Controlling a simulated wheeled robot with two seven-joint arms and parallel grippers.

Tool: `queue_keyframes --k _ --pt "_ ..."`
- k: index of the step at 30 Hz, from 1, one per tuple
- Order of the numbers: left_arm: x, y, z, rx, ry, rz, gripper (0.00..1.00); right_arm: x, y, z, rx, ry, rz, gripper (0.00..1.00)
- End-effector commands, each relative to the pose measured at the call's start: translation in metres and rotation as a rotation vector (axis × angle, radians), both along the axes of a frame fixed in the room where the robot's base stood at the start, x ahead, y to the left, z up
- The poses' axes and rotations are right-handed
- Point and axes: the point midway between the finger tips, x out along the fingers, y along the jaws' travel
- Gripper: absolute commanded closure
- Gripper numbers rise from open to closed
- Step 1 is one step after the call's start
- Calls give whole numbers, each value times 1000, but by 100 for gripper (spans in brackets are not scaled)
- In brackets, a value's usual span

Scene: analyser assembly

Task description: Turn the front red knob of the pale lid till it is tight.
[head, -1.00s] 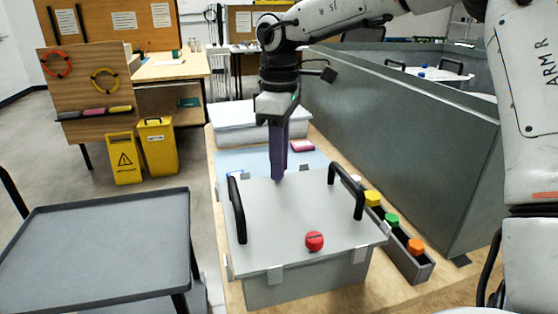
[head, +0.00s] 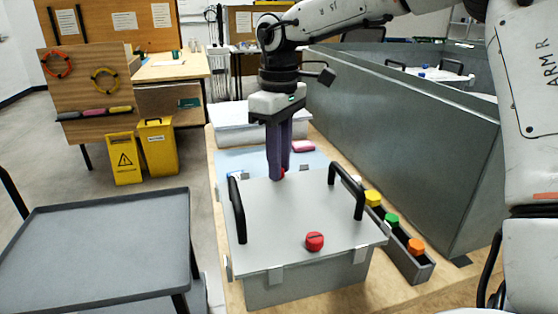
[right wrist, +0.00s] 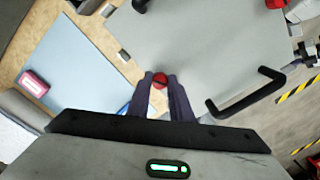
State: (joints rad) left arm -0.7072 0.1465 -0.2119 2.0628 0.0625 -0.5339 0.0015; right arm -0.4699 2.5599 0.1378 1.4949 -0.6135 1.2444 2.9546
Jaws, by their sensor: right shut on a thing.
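The pale lid (head: 290,215) lies on a grey box and has two black handles. One red knob (head: 314,241) stands at its near edge, clear of my gripper. My right gripper (head: 281,176) points down at the lid's far edge. It is shut on a second red knob there, mostly hidden by the fingers in the head view. In the right wrist view this far red knob (right wrist: 159,80) sits between the two fingertips. My left gripper is not in view.
A narrow grey tray (head: 417,265) with yellow, green and orange caps stands right of the box. A tall grey wall (head: 420,140) runs along the right. A blue mat with a pink block (head: 303,146) lies behind. A grey cart (head: 95,245) stands left.

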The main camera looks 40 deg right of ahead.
Motion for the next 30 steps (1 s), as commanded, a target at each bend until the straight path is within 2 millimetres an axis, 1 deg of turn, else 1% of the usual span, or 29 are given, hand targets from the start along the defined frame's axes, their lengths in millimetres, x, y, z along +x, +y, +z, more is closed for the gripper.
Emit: queue_keyframes --k 1,2,3,5,13,17,20,27,30 --pt "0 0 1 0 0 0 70 3 -4 5 -10 -15 -2 100" --pt "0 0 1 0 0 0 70 3 -4 5 -10 -15 -2 77" --pt "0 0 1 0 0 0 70 4 -4 5 -10 -15 -2 71" --pt "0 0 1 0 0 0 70 3 -3 5 -10 -14 -1 61" --pt "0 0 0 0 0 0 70 2 -2 3 -5 -7 0 61" --pt "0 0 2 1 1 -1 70 2 -2 11 -4 -8 0 61" --pt "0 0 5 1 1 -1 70 2 -2 27 -4 -9 0 61" --pt "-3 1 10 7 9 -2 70 3 -2 76 -5 -12 -1 61" --pt "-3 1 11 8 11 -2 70 2 -3 91 -7 -10 -1 61"
